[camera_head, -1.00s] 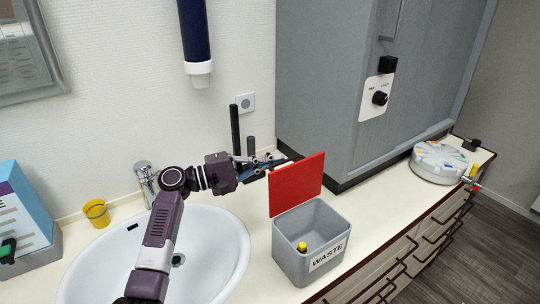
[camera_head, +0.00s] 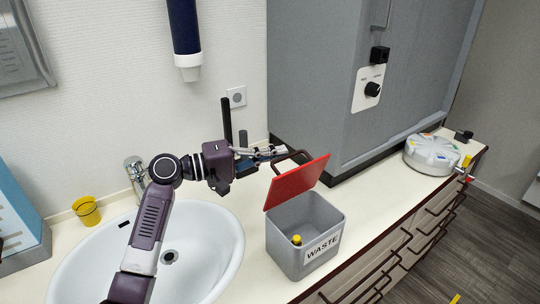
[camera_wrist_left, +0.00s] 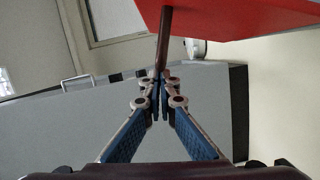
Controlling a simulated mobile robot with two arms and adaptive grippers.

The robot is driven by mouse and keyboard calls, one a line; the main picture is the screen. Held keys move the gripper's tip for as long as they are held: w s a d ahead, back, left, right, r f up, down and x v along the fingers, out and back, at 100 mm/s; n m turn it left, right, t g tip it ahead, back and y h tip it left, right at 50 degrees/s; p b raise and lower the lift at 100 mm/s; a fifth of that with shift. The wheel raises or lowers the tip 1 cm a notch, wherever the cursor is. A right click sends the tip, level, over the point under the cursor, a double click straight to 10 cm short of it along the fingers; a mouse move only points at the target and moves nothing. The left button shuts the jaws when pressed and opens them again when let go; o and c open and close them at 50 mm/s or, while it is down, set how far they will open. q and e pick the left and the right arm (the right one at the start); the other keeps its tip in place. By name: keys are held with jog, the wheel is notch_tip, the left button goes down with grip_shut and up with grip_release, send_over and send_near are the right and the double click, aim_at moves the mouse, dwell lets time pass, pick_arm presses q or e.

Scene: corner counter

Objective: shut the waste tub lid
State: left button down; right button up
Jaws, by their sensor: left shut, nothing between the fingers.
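The grey waste tub (camera_head: 290,250) stands on the counter to the right of the sink, with a "WASTE" label on its front. Its red lid (camera_head: 297,183) is hinged at the back and tilted partly over the opening. A yellow-capped item (camera_head: 296,240) lies inside. My left gripper (camera_head: 284,150) is behind the lid, near its dark bar-like handle. In the left wrist view the gripper (camera_wrist_left: 160,88) is shut with nothing between its fingers, and the red lid (camera_wrist_left: 240,15) is just above. Whether the fingertips touch the lid is unclear. My right gripper is not in view.
A sink (camera_head: 215,245) with a tap (camera_head: 135,175) lies under my left arm. A yellow cup (camera_head: 87,211) stands at the left. A grey cabinet (camera_head: 310,90) rises behind the tub. A round white device (camera_head: 431,153) sits at the far right. Counter right of the tub is clear.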

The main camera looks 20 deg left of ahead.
aim_at(298, 172)
pick_arm(q)
jog(key=s+d+m, duration=0.2)
jog(key=s+d+m+y+b, duration=0.1)
jog(key=d+m, duration=0.1)
jog(key=shift+s+d+r+m, duration=0.1)
jog(key=shift+s+d+m, duration=0.2)
jog(key=shift+s+d, duration=0.1)
jog(key=shift+s+d+f+m+y, duration=0.3)
jog(key=shift+s+d+m+y, duration=0.2)
jog(key=shift+s+d+m, duration=0.35)
jog(key=shift+d+m, duration=0.15)
jog(key=shift+m, duration=0.1)
jog(key=shift+f, duration=0.1)
